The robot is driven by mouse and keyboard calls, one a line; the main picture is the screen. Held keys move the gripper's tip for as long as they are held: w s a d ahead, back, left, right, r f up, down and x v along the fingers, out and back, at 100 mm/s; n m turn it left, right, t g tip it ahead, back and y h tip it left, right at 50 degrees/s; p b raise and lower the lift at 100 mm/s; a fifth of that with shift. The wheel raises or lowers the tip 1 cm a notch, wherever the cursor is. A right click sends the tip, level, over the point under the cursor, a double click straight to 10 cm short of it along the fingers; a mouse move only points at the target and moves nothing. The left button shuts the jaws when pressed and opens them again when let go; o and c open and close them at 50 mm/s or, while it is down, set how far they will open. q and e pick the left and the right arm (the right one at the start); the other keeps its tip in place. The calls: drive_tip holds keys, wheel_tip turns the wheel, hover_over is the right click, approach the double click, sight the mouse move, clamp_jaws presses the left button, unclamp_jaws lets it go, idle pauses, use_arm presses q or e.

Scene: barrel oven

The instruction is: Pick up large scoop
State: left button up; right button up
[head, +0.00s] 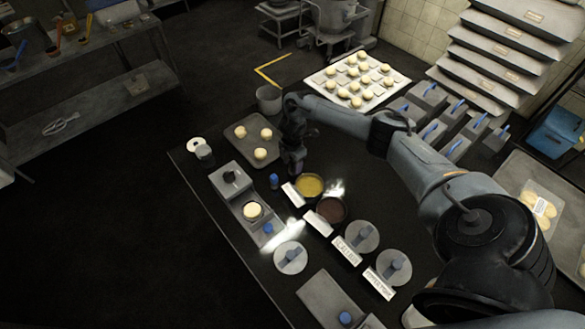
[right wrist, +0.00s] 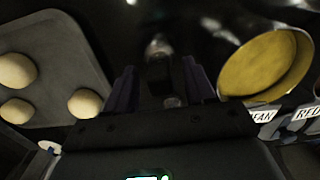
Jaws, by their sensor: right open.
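My right gripper (head: 295,168) points down over the dark counter, between the small tray and the yellow-filled bowl. In the right wrist view its two fingers (right wrist: 160,88) are apart. A dark block with a shiny rounded metal part (right wrist: 158,48) shows between and beyond them; it may be the large scoop, but it is too dark to be sure. I cannot tell whether the fingers touch it. A small blue-topped item (head: 273,181) stands just left of the gripper. My left gripper is not in view.
The small tray (head: 238,151) holds dough balls. The yellow-filled bowl (head: 310,187) and brown-filled bowl (head: 331,210) stand close by, with label cards. A grey bin (head: 269,99) is behind the gripper. A large dough tray (head: 326,77) and several blue-handled containers (head: 427,95) lie farther back.

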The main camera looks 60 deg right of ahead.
drive_tip(key=c, duration=1)
drive_tip(key=shift+r, duration=0.1)
